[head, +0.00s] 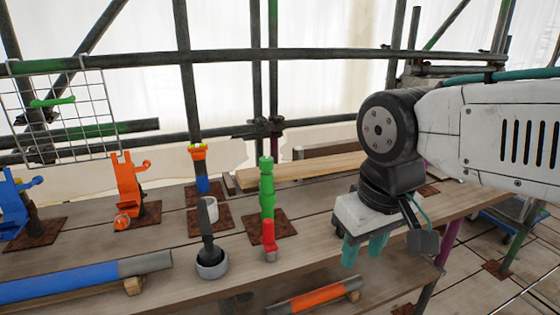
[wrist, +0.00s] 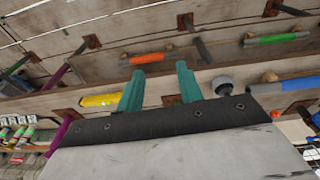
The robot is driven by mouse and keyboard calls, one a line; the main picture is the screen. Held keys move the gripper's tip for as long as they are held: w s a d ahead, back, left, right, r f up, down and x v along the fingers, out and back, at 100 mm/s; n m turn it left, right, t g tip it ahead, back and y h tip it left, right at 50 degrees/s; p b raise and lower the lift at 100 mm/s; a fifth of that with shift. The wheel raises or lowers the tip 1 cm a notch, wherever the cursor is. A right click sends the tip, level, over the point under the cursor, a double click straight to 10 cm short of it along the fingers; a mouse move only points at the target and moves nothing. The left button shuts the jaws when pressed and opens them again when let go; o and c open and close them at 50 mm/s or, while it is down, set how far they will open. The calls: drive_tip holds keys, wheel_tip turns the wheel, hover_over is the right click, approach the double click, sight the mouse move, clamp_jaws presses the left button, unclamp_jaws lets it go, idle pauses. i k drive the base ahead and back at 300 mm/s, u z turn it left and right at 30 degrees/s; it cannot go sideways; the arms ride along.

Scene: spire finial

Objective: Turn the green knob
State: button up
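A green upright piece (head: 267,185), knobbed along its length, stands on a rusty square plate (head: 283,222) on the plank bench. It is the green thing that best fits the knob, but I cannot tell for sure. A small red piece (head: 269,240) stands in front of it. A green bar (head: 52,102) hangs on the wire grid at the far left. My gripper (head: 364,249) is to the right of the upright green piece, apart from it, pointing down. In the wrist view, its teal fingers (wrist: 160,88) are spread with nothing between them.
Orange (head: 128,185) and blue (head: 14,205) clamps stand left on the bench. A dark-handled tool rests in a grey cup (head: 212,264). Blue (head: 60,285) and orange (head: 318,297) tubes lie in front. Scaffold poles (head: 190,70) stand behind. The wrist view shows a yellow tube (wrist: 101,100).

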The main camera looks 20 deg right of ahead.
sight(266, 163)
drive_tip(key=k, duration=0.3)
drive_tip(key=u, duration=1.7)
drive_tip(key=i, duration=1.05)
drive_tip(key=z, duration=2.35)
